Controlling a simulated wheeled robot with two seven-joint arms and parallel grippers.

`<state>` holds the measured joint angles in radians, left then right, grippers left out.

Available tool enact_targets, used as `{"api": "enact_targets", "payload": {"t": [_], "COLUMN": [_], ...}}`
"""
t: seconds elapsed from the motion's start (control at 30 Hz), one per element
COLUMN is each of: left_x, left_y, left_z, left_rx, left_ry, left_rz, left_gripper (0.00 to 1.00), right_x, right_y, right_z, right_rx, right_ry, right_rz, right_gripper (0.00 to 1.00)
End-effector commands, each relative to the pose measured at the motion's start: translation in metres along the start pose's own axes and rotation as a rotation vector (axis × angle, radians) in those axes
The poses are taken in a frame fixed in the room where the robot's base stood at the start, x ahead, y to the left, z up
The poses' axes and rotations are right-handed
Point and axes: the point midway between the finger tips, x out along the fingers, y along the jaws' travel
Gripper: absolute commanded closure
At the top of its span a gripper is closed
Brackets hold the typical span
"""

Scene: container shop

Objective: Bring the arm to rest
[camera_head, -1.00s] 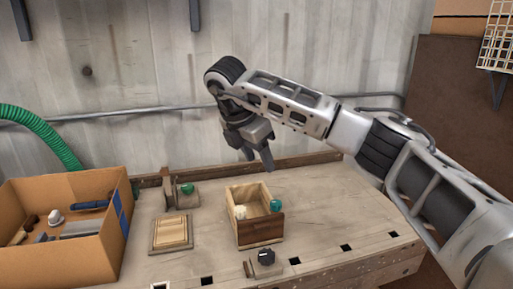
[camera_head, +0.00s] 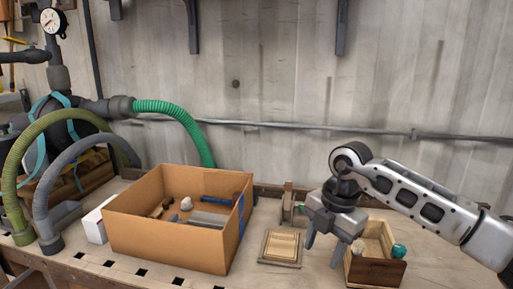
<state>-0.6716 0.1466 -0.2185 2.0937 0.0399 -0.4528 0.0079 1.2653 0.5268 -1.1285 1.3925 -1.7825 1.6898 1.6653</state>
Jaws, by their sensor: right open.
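My right arm reaches in from the right over the workbench. My right gripper (camera_head: 324,245) points down with its two fingers apart and nothing between them. In the picture it lies between the flat wooden panel (camera_head: 280,247) and the small wooden box (camera_head: 374,272), and it covers part of the box's left side. The small box is open at the top. It holds a pale round thing (camera_head: 357,247) and a teal round thing (camera_head: 398,251) at its right edge. My left gripper does not show.
A large open cardboard box (camera_head: 165,243) with several tools stands on the bench (camera_head: 432,262), left of the panel. Thick grey hoses (camera_head: 62,190) and a green hose (camera_head: 180,113) run at the left and behind it. A white block (camera_head: 95,225) sits beside the cardboard box.

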Motion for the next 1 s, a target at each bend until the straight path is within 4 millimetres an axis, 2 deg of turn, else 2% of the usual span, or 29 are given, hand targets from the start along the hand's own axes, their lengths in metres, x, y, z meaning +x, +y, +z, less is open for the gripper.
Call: {"api": "enact_targets", "payload": {"t": [0.03,0.07,0.1,0.17,0.2,0.3,0.4,0.47,0.53,0.63,0.73,0.8,0.9,1.0], "left_x": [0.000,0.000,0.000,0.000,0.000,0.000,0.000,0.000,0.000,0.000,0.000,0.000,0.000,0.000], "left_y": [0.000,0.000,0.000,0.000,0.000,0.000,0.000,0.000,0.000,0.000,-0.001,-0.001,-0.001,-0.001], "left_z": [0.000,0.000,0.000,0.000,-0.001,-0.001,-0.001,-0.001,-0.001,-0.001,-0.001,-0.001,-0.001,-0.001], "left_rx": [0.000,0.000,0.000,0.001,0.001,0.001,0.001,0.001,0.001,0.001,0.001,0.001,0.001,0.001], "left_ry": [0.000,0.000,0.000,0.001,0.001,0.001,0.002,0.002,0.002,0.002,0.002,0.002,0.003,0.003], "left_rz": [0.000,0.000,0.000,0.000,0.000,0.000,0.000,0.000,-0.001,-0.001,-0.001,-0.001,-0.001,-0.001], "left_gripper": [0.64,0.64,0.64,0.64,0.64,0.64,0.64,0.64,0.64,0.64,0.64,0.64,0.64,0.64], "right_x": [0.024,0.035,0.045,0.056,0.058,0.044,0.021,0.009,0.004,0.016,0.053,0.090,0.138,0.175], "right_y": [0.006,0.010,0.015,0.021,0.024,0.032,0.038,0.039,0.038,0.025,-0.005,-0.037,-0.087,-0.132], "right_z": [-0.034,-0.055,-0.083,-0.128,-0.158,-0.214,-0.236,-0.233,-0.217,-0.178,-0.137,-0.116,-0.102,-0.104], "right_rx": [-0.081,-0.125,-0.178,-0.242,-0.269,-0.251,-0.113,0.026,0.231,0.583,0.963,1.217,1.488,1.660], "right_ry": [0.134,0.214,0.326,0.504,0.631,0.911,1.110,1.182,1.218,1.178,1.047,0.923,0.757,0.634], "right_rz": [0.049,0.091,0.154,0.271,0.369,0.644,0.931,1.094,1.260,1.425,1.476,1.437,1.313,1.169], "right_gripper": [0.51,0.51,0.51,0.51,0.51,0.51,0.51,0.51,0.51,0.51,0.51,0.51,0.51,0.51]}}
